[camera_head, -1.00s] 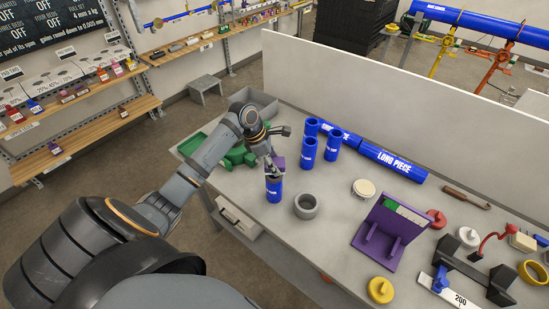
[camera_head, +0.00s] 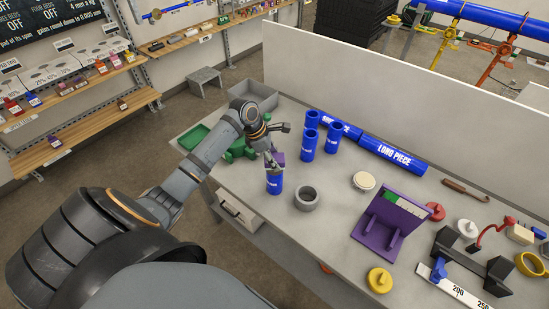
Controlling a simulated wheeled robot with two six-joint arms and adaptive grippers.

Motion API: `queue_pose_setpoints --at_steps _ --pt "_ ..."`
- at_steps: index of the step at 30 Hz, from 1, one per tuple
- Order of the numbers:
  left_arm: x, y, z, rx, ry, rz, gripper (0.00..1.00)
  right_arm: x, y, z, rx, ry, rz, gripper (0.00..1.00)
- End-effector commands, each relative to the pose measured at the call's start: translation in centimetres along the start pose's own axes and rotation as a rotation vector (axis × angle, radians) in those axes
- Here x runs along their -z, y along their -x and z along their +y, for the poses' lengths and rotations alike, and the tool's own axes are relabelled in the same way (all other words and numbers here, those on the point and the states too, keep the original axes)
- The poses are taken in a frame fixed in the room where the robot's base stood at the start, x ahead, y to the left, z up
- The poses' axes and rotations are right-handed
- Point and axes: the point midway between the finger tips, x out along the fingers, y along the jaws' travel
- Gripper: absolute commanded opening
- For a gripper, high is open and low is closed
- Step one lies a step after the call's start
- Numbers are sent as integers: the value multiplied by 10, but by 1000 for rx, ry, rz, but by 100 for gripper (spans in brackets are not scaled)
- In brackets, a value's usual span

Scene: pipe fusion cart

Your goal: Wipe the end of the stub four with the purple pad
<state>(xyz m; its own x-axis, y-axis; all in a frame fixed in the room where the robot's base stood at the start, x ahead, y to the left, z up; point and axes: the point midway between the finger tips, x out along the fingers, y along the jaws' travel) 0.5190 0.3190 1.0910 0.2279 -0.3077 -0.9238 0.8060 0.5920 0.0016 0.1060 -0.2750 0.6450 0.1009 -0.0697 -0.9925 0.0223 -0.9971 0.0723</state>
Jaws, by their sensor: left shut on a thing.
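My left gripper (camera_head: 272,163) is shut on the purple pad (camera_head: 279,157), which is partly hidden by the fingers. It is just above the top end of a blue stub (camera_head: 274,185) standing upright near the table's front edge. I cannot tell whether the pad touches that end. Three more upright blue stubs stand behind it: one at the back (camera_head: 312,120), one in front of that (camera_head: 307,146) and one to the right (camera_head: 334,139). The stub numbers are too small to read. My right gripper is not in view.
A grey ring (camera_head: 306,198) stands right beside the nearest stub. A purple stand (camera_head: 388,222), a yellow cap (camera_head: 380,280) and a round white-topped piece (camera_head: 364,181) lie farther right. Blue long pipe (camera_head: 392,156) lies along the back. Green and grey trays (camera_head: 255,100) are at the left end.

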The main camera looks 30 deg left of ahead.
Motion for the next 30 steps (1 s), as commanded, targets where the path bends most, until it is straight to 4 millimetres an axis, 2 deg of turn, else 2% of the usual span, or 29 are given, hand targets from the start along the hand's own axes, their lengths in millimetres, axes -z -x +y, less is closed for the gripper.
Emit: queue_pose_setpoints --at_steps 16,25,30 --pt "2 -5 0 0 0 0 21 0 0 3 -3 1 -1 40" --pt "-11 -11 0 1 0 -3 21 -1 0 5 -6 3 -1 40" --pt "-11 -11 0 1 0 0 21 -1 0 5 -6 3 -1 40"
